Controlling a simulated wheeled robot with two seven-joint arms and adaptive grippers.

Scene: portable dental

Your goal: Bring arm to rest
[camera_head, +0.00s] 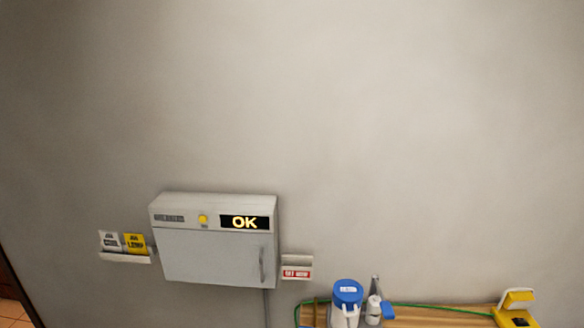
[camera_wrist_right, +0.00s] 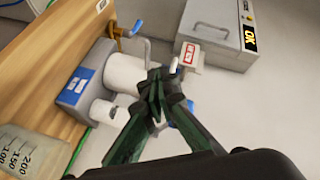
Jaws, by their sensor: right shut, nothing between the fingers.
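My right gripper (camera_wrist_right: 156,84) shows in the right wrist view, with its dark green fingers together and nothing between them. In that picture its tips overlap the area beside a white cylinder and below a small red-and-white sign holder; I cannot tell the exact distance. The right arm does not show in the head view. My left gripper is in neither view.
A grey wall box (camera_head: 217,245) reads "OK" and also shows in the right wrist view (camera_wrist_right: 210,30). A wooden shelf (camera_head: 440,318) bears a blue-lidded container (camera_head: 347,293), a bottle and a yellow device (camera_head: 515,308). A graduated beaker (camera_wrist_right: 22,148) is near the wrist camera.

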